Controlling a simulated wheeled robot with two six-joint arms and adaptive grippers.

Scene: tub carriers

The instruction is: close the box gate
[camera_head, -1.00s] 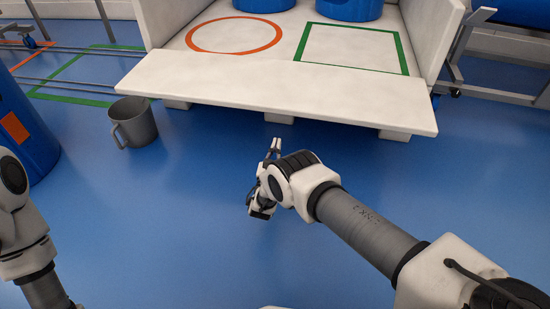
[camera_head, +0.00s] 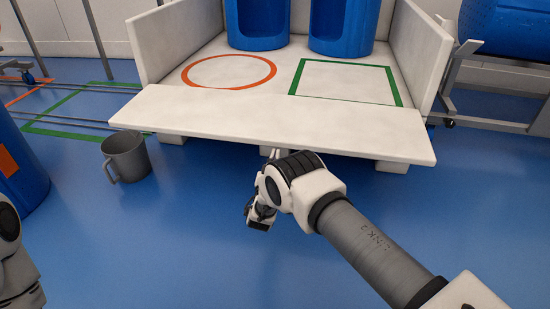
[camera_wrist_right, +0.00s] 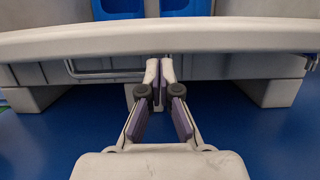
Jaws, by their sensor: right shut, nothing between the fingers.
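The box gate (camera_head: 280,122) is the white front panel of the white box, folded down and lying about level, sticking out towards me. It also spans the right wrist view as a pale band (camera_wrist_right: 160,40). My right gripper (camera_head: 272,154) is at the gate's front edge, near its middle. In the right wrist view the right gripper (camera_wrist_right: 160,70) has its fingertips together, empty, just below the gate's edge. I cannot tell whether they touch it. My left gripper is out of view; only part of my left arm shows at the left edge.
Two blue tubs (camera_head: 257,25) (camera_head: 341,28) stand inside the box, behind an orange circle and a green square on its floor. A grey mug (camera_head: 125,156) stands on the blue floor left of the gate. A blue drum (camera_head: 22,165) is at far left. Floor before the gate is clear.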

